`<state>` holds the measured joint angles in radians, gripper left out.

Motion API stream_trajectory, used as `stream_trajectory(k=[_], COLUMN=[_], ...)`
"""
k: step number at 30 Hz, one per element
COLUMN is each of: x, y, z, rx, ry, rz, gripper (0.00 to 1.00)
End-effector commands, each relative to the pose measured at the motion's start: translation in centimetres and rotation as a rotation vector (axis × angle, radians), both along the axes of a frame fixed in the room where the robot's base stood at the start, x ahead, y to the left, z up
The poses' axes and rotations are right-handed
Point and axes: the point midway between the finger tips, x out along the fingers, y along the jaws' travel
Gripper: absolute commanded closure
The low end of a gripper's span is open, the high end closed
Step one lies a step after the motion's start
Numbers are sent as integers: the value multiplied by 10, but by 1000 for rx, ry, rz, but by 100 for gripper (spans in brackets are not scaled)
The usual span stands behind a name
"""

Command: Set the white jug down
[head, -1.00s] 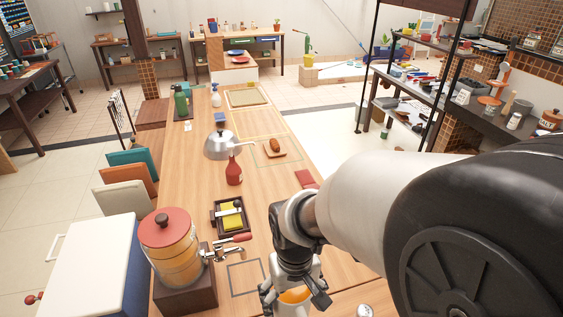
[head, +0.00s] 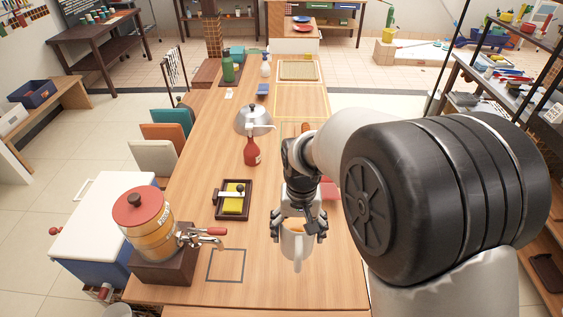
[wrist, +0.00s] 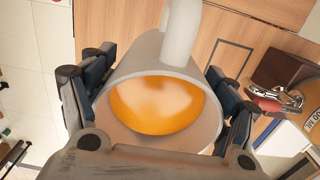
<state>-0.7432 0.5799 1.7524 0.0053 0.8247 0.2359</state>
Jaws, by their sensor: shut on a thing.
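The white jug (head: 298,251) is upright in the head view, over the right part of the wooden counter. Orange liquid shows inside its rim. My gripper (head: 297,228) is shut on the jug, with fingers on both sides of its body. In the wrist view the jug's mouth (wrist: 160,64) faces the camera, and its pale handle (wrist: 181,32) points up in the picture. The fingers press the jug on the left and right. I cannot tell whether its base touches the counter. A dark square outline (head: 227,249) lies left of the jug, empty.
A drink dispenser with a red lid (head: 140,206) stands on a brown block at left.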

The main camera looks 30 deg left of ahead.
Motion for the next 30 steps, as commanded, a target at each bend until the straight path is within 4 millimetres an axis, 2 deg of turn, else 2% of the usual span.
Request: stream_trajectory(k=[5, 8, 21, 25, 30], x=[0, 0, 0, 0, 1], y=[1, 0, 0, 1, 1], z=[-6, -23, -128, -147, -157], rx=[0, -1, -1, 1, 1], ry=[-1, 2, 0, -2, -3], rz=[0, 0, 0, 0, 0], gripper=[74, 74, 74, 74, 74])
